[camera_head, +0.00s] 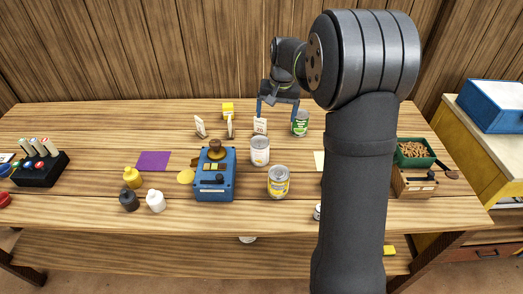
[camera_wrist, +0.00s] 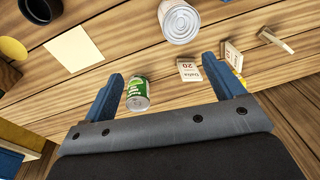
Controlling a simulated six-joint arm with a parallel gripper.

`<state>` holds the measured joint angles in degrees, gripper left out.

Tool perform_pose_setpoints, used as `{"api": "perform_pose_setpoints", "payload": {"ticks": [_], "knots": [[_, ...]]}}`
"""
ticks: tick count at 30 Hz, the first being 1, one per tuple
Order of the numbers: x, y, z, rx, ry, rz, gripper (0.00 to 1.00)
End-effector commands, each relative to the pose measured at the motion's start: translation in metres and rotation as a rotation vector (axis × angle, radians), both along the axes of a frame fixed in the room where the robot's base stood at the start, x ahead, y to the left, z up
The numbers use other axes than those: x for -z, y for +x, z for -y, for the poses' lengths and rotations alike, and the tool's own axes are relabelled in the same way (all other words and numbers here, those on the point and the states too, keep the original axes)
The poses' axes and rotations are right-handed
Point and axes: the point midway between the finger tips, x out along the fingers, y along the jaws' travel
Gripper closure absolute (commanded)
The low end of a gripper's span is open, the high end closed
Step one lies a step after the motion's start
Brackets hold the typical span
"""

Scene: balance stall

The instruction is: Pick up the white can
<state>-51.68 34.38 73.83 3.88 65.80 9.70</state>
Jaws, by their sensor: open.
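The white can (camera_head: 260,151) stands upright on the wooden table near the middle, with a pale label and a grey metal top. It also shows at the upper middle of the wrist view (camera_wrist: 179,22), beyond my fingertips and apart from them. My gripper (camera_head: 277,115) is open and empty, above the back part of the table and behind the white can. In the wrist view its two blue fingers (camera_wrist: 161,68) are spread wide. A green can (camera_wrist: 138,95) shows between them, nearer the left finger.
A yellow-labelled can (camera_head: 278,182) stands in front of the white can, and a blue scale (camera_head: 215,175) to its left. The green can (camera_head: 300,123) and small price cards (camera_head: 260,126) stand behind. My arm hides part of the right side.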

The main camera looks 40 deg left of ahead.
Motion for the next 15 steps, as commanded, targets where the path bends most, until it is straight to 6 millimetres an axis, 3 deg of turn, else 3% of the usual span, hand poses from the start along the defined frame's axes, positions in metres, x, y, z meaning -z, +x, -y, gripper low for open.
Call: {"api": "perform_pose_setpoints", "payload": {"ticks": [6,10,15], "knots": [[0.0,-0.023,-0.029,-0.478,-0.083,0.025,0.13],[0.0,-0.031,-0.037,-0.646,-0.11,0.028,0.13],[0.006,-0.034,-0.04,-0.723,-0.124,0.026,0.13]]}}
